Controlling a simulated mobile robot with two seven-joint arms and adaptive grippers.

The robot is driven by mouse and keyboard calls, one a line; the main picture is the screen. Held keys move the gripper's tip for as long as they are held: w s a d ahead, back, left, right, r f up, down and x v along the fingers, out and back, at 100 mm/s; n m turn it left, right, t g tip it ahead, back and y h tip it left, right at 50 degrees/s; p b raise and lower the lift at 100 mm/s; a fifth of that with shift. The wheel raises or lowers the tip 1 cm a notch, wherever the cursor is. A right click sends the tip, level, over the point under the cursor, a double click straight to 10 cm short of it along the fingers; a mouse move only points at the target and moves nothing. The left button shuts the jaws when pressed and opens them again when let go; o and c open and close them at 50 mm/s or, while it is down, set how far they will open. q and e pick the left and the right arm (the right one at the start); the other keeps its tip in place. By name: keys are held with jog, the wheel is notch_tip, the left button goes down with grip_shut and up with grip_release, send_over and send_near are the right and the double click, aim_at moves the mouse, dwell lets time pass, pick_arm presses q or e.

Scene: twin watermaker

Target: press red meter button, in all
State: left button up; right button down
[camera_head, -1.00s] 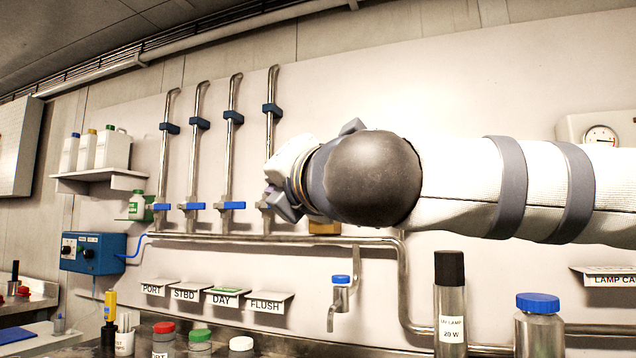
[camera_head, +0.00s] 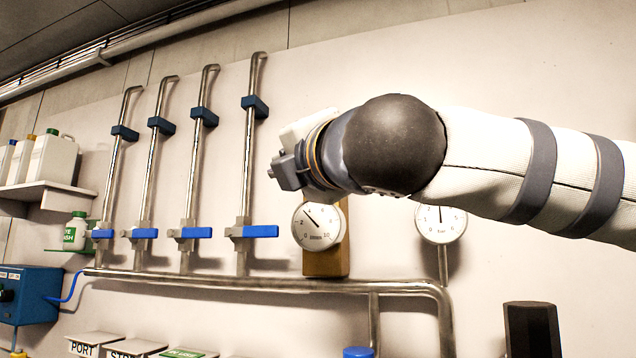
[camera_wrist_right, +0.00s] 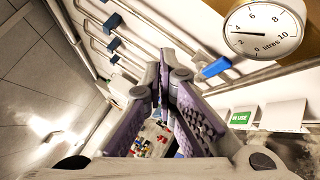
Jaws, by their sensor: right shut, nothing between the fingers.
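A round white meter (camera_head: 319,226) with a black needle hangs on the wall on a brown block (camera_head: 326,263). It also shows at the top right of the right wrist view (camera_wrist_right: 263,30), marked in litres. No red button can be made out on it in either view. My right gripper (camera_head: 284,172) is just above and left of the meter in the head view, and my wrist hides the area above the dial. In the right wrist view my right gripper (camera_wrist_right: 164,75) has its fingers together and empty. My left gripper is in neither view.
Several vertical pipes with blue valve handles (camera_head: 259,231) stand left of the meter above a horizontal pipe (camera_head: 260,286). A second gauge (camera_head: 440,222) is partly under my right arm. A blue box (camera_head: 28,295) and a shelf with jugs (camera_head: 45,192) are at the left.

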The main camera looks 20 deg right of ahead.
jog(key=w+d, duration=0.5)
jog(key=w, duration=0.2)
jog(key=shift+w+p, duration=0.3)
jog(key=shift+w, duration=0.05)
jog(key=shift+f, duration=0.1)
dwell(1.1)
jog(key=shift+w+d, duration=0.25)
jog(key=shift+w, duration=0.1)
jog(key=shift+w+d, duration=0.25)
jog(key=shift+w, duration=0.1)
dwell(0.8)
jog(key=shift+s+a, duration=0.45)
jog(key=shift+s, duration=0.25)
jog(key=shift+s+a+b, duration=0.25)
jog(key=shift+s+a, duration=0.5)
jog(key=shift+s, duration=0.3)
jog(key=shift+s+a+b, duration=0.25)
jog(key=shift+s+a, duration=0.45)
jog(key=shift+s, duration=0.35)
